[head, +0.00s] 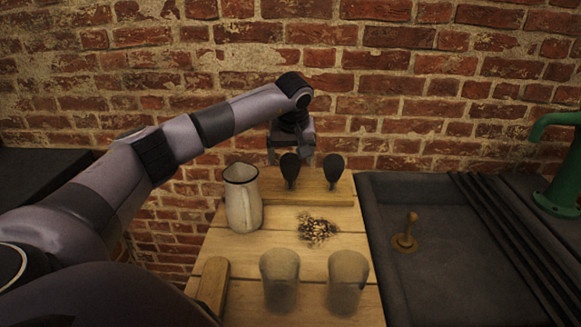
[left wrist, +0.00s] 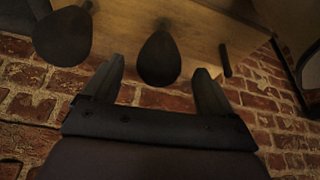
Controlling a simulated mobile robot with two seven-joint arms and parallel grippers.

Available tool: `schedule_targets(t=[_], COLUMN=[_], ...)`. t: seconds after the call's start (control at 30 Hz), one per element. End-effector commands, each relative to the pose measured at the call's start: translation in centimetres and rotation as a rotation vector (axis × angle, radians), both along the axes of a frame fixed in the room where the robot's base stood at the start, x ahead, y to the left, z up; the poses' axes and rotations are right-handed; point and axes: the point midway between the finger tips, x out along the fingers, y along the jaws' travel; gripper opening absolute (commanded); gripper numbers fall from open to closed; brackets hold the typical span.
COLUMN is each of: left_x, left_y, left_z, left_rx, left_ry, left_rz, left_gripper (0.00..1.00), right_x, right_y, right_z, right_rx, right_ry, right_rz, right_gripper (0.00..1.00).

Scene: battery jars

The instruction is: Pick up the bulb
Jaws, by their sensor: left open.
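Two dark bulbs stand upright on the raised wooden board at the back of the table. The left bulb (head: 290,167) and the right bulb (head: 333,166) show side by side in the head view. My left gripper (head: 291,155) is open, pointing down at the left bulb, with a finger to either side of it. In the left wrist view one bulb (left wrist: 159,60) lies ahead of and between the fingertips of the open gripper (left wrist: 161,72), apparently not gripped. The other bulb (left wrist: 62,36) is outside the fingers to the left. My right gripper is not seen.
A white pitcher (head: 243,200) stands left on the wooden table (head: 285,218). A pile of small bits (head: 316,230) lies mid-table. Two cloudy jars (head: 280,280) (head: 347,281) stand in front. A dark sink (head: 440,270) adjoins right; a brick wall (head: 400,100) is close behind.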

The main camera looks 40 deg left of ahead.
Motion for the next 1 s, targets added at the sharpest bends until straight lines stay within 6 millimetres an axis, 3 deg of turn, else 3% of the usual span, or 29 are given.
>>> schedule_targets(t=[0.3,0.6,0.8,1.0], left_x=[1.0,1.2,1.2,1.2], left_y=[1.0,1.2,1.2,1.2], left_z=[-4.2,-4.7,-4.6,-4.6], left_rx=[0.000,0.000,0.000,0.000], left_ry=[0.003,0.000,0.000,0.000], left_rz=[0.001,-0.001,-0.001,-0.001], left_gripper=[0.86,0.86,0.23,0.22], right_x=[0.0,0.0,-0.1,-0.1], right_y=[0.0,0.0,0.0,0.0], right_z=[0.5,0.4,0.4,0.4], right_rx=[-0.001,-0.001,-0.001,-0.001], right_ry=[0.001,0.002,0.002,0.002], right_rz=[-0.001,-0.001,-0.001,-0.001], right_gripper=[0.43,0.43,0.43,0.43])
